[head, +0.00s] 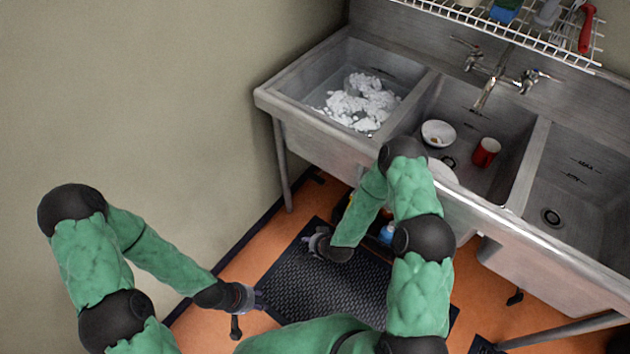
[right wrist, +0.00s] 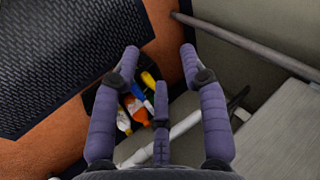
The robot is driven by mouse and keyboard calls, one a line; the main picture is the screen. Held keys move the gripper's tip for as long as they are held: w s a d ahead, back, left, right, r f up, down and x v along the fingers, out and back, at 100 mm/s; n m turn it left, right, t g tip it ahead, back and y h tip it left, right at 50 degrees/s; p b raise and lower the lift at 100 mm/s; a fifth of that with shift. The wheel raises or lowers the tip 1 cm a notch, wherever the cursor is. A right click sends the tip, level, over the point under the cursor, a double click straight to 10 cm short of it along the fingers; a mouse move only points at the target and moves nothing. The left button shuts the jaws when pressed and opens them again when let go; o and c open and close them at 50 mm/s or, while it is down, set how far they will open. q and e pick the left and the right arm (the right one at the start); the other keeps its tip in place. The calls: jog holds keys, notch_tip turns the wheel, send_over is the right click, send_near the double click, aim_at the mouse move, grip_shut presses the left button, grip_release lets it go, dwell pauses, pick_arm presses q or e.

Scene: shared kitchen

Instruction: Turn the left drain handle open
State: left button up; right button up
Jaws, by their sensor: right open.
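The metal sink's left basin (head: 300,88) holds white foam. My right gripper (head: 318,240) reaches down in front of the sink, low over the dark mat. In the right wrist view my right gripper (right wrist: 160,62) is open and empty, its fingers spread under the sink. A thin dark curved part (right wrist: 238,98) shows beyond its right finger; I cannot tell if it is the left drain handle. In the head view the space under the left basin is mostly hidden by the sink front and my right arm. My left gripper (head: 250,306) is open and empty, away from the sink at lower left.
A pale pipe (right wrist: 185,126) and a dark bin (right wrist: 98,98) of bottles lie near my right gripper. A grey bar (right wrist: 245,42) crosses the upper right. A dark handle (head: 515,297) hangs under the right basin. The ribbed mat (head: 325,285) is clear.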

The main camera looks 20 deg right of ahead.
jog(key=w+d+f+m+t+h+b, duration=0.1)
jog(key=w+f+m+t, duration=0.15)
jog(key=w, duration=0.35)
jog(key=w+d+f+m+t+b, duration=0.1)
jog(key=w+d+m+t, duration=0.15)
jog(key=w, duration=0.25)
jog(key=m+t+h+b, duration=0.1)
jog(key=m+t+h, duration=0.3)
jog(key=m+t, duration=0.3)
send_near(316, 180)
jog(key=w+b, duration=0.1)
jog(key=w, duration=0.2)
jog(key=w+b, duration=0.1)
jog(key=w, duration=0.2)
jog(key=w+d+f+b, duration=0.1)
jog(key=w+b, duration=0.1)
jog(key=w, duration=0.1)
jog(key=shift+w+d, duration=0.1)
jog(key=shift+w, duration=0.15)
jog(key=shift+w+r, duration=0.1)
jog(key=shift+w, duration=0.6)
jog(key=shift+d, duration=0.1)
jog(key=shift+c, duration=0.3)
grip_shut()
